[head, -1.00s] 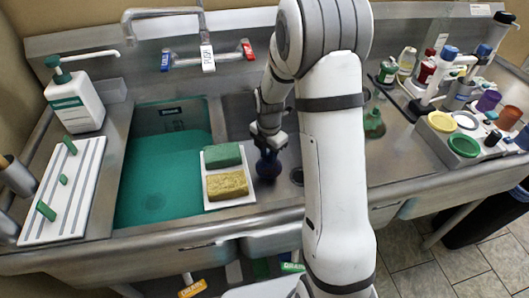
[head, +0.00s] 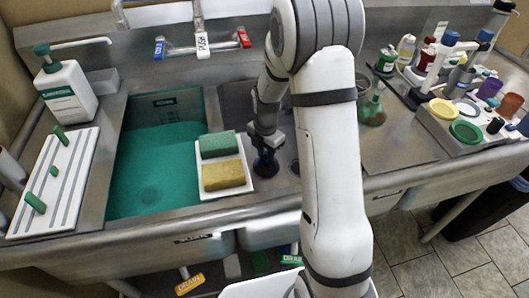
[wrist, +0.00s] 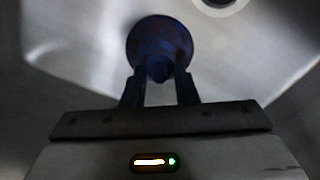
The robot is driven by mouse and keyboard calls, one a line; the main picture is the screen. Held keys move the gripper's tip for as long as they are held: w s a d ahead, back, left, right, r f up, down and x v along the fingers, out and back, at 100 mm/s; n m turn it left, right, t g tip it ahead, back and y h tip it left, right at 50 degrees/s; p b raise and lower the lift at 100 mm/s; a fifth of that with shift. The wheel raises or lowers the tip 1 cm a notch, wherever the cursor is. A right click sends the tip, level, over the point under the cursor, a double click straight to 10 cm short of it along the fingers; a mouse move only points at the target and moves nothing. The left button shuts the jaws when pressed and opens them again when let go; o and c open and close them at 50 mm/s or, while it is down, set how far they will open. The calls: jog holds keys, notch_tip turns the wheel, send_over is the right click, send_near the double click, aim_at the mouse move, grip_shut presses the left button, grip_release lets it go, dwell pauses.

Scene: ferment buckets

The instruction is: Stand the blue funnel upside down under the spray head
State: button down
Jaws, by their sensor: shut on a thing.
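My gripper (wrist: 158,78) is shut on the dark blue funnel (wrist: 160,40), its fingers on either side of the funnel's narrow end. The funnel's wide round end faces away from the wrist camera, towards the steel basin floor. In the head view the funnel (head: 266,164) shows below my gripper (head: 266,146), just right of the sponge tray, with its wide end down. I cannot tell whether it touches the basin floor. I cannot clearly pick out the spray head; my arm hides part of the sink.
A white tray (head: 235,192) with green and yellow sponges stands left of the funnel. A teal-filled basin (head: 150,195) lies further left. A round metal ring (wrist: 222,3) shows at the wrist view's top edge. A green flask (head: 372,112) stands right of my arm.

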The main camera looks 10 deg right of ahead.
jog(key=shift+f+b, duration=0.4)
jog(key=shift+f, duration=0.15)
grip_release()
dwell(1.1)
jog(key=shift+r, duration=0.2)
dwell(0.4)
jog(key=shift+r+p, duration=0.7)
jog(key=shift+r, duration=0.15)
jog(key=shift+r, duration=0.15)
jog(key=shift+r+p, duration=0.7)
jog(key=shift+r, duration=0.15)
jog(key=shift+r, duration=0.15)
jog(key=shift+r+p, duration=0.65)
jog(key=shift+r, duration=0.2)
